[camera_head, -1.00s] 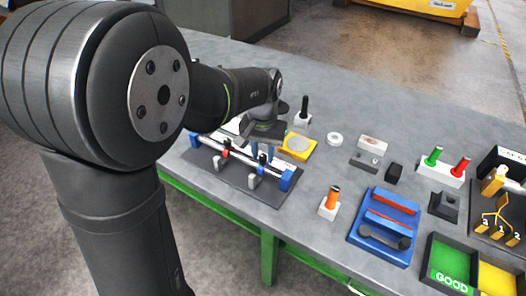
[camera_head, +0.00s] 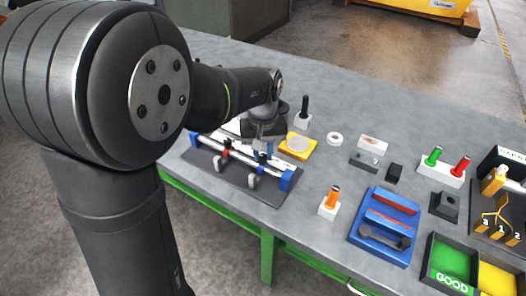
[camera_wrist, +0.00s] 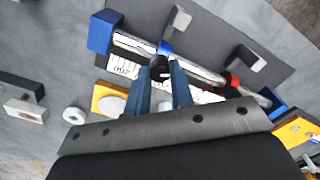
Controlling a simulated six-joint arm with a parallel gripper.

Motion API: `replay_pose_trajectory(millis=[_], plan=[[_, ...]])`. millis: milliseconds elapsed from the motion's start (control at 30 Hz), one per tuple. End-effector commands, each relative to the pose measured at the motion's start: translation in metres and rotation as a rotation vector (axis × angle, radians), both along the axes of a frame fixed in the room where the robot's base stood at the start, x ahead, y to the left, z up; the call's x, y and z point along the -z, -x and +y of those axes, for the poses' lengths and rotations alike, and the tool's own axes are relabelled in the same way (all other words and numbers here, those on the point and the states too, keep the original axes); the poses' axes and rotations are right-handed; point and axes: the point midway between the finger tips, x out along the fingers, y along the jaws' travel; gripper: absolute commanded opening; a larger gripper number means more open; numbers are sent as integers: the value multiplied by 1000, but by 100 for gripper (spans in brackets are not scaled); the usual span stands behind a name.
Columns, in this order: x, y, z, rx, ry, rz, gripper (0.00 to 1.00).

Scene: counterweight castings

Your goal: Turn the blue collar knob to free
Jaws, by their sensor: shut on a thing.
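A silver rod (camera_wrist: 205,73) runs between two blue end blocks, with a blue collar (camera_wrist: 165,47) and a red collar (camera_wrist: 232,82) on it. In the head view the blue collar (camera_head: 263,158) and the red collar (camera_head: 228,144) sit on the same rod. My gripper (camera_wrist: 162,72) has its two blue fingers on either side of the dark knob (camera_wrist: 159,68) by the blue collar, and is shut on it. The fingers hide part of the knob, and I cannot read its setting. In the head view my gripper (camera_head: 263,147) is over the rod, partly hidden by its own wrist.
A white scale strip (camera_wrist: 122,66) lies along the rod. Grey hooked brackets (camera_wrist: 178,22) stand beside it. A yellow plate with a pale disc (camera_head: 297,146) and a white ring (camera_head: 335,139) lie close by. A blue tray (camera_head: 365,255) is farther right.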

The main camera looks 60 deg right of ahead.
Motion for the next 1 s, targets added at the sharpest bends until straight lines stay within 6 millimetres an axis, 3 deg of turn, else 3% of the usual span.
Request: replay_pose_trajectory(millis=[1000], plan=[[-1, -1, -1, -931, 5, 0, 0]])
